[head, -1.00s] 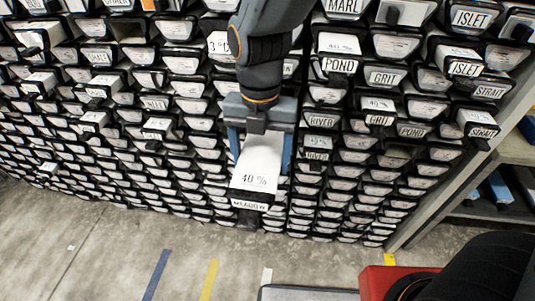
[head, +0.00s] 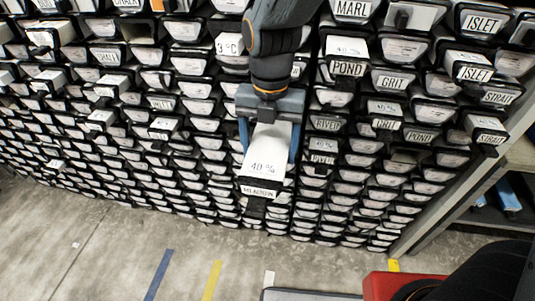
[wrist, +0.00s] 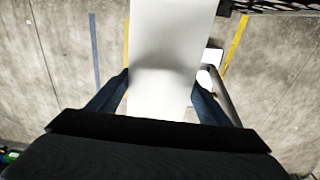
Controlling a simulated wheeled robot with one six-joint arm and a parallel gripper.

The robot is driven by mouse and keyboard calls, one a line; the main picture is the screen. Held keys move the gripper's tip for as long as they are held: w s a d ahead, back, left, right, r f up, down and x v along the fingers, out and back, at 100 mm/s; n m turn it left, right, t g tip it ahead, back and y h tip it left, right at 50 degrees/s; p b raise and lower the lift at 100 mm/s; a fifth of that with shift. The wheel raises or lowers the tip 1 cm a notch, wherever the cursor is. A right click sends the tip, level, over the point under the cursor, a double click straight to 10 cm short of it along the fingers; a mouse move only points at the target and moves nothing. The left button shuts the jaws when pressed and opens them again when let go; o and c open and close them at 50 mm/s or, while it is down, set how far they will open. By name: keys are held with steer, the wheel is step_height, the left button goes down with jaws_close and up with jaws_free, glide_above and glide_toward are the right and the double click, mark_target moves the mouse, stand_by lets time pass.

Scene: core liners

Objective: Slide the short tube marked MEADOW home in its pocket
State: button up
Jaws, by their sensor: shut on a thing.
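The MEADOW tube (head: 266,163) is a white tube with a "40 %" mark on top and a black-framed MEADOW label at its near end. It juts out from the rack toward the camera. My gripper (head: 268,140) is shut on it, with one blue finger along each side. In the wrist view the white tube (wrist: 170,50) runs up the middle between the fingers (wrist: 160,92). Its pocket and far end are hidden behind my gripper and arm.
A rack (head: 180,125) of black-framed pockets fills the view, with several other tubes jutting out, such as POND (head: 347,57) and ISLET (head: 472,65). A grey post (head: 430,220) stands at the right. Concrete floor with tape strips (head: 211,280) lies below.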

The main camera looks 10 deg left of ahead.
steer(key=shift+w, duration=1.15)
steer(key=shift+r+p, duration=0.1)
steer(key=shift+p, duration=0.2)
stand_by(1.3)
steer(key=shift+w+d+b, duration=0.2)
steer(key=shift+w+b, duration=0.05)
steer(key=shift+w, duration=2.05)
steer(key=shift+w+d+b, duration=0.2)
steer(key=shift+w, duration=2.1)
stand_by(0.5)
